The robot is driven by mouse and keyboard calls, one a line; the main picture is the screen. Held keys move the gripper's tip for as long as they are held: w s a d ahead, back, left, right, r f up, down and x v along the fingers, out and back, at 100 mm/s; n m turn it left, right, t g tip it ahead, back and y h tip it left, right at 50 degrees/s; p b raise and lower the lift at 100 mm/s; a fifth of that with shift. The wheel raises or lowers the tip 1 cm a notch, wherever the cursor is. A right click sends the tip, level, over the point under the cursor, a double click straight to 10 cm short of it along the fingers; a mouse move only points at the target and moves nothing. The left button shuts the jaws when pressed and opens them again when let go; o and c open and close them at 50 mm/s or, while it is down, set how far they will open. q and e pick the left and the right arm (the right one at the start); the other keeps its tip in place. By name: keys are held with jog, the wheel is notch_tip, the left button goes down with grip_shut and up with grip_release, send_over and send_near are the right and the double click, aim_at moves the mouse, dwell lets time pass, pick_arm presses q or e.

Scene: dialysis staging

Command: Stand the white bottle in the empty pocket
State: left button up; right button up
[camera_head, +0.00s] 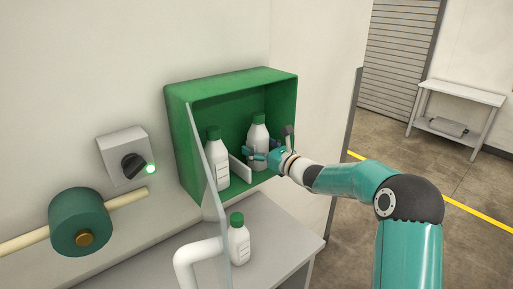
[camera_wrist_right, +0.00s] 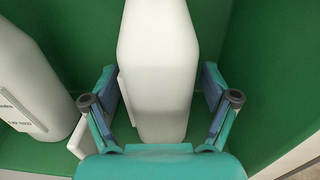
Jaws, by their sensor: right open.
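The green box (camera_head: 181,96) on the wall has two pockets split by a white divider (camera_head: 240,170). A white bottle (camera_head: 258,138) with a green cap stands upright in the right pocket. My right gripper (camera_head: 265,153) is at that bottle. In the right wrist view the bottle (camera_wrist_right: 158,60) is between the open fingers, with a gap at least on the right. Another white, green-capped bottle (camera_head: 216,165) stands in the left pocket. A third such bottle (camera_head: 239,244) stands on the grey counter below. My left gripper is not in view.
A clear panel (camera_head: 206,165) stands at the box's left front. A white bent pipe (camera_head: 192,262) rises by the counter (camera_head: 280,232). A switch box (camera_head: 124,155) and a teal roll (camera_head: 80,222) are on the left wall.

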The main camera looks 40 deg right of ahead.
jog(key=shift+s, duration=0.2)
jog(key=s+d+b, duration=0.1)
jog(key=s+b, duration=0.3)
jog(key=s, duration=0.7)
jog(key=shift+s+d, duration=0.15)
jog(key=shift+s, duration=0.15)
